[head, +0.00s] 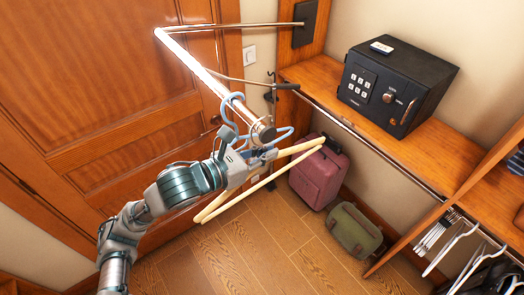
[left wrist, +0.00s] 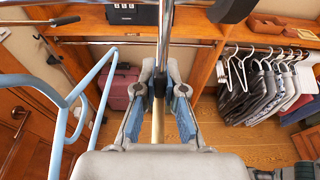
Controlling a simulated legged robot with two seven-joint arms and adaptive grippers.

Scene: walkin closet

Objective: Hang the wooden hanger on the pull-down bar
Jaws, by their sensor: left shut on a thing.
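The pull-down bar (head: 190,62) is a shiny metal rod. In the head view it slants from upper left down to a round end near my left gripper. My left gripper (head: 262,154) is shut on the wooden hanger (head: 298,151) near its neck, just below that end. The pale hanger's shoulders spread to the right and lower left of my fingers. In the left wrist view, my fingers (left wrist: 159,112) close from both sides on a narrow tan piece in line with a metal rod. The hanger's hook is not clear, and I cannot tell whether it touches the bar. My right gripper is not in view.
A black safe (head: 395,85) stands on a wooden shelf (head: 440,150) at right. A pink suitcase (head: 318,177) and a green bag (head: 354,228) are on the floor below. Clothes on white hangers (left wrist: 262,85) hang at right in the wrist view. A wooden door (head: 90,80) is at left.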

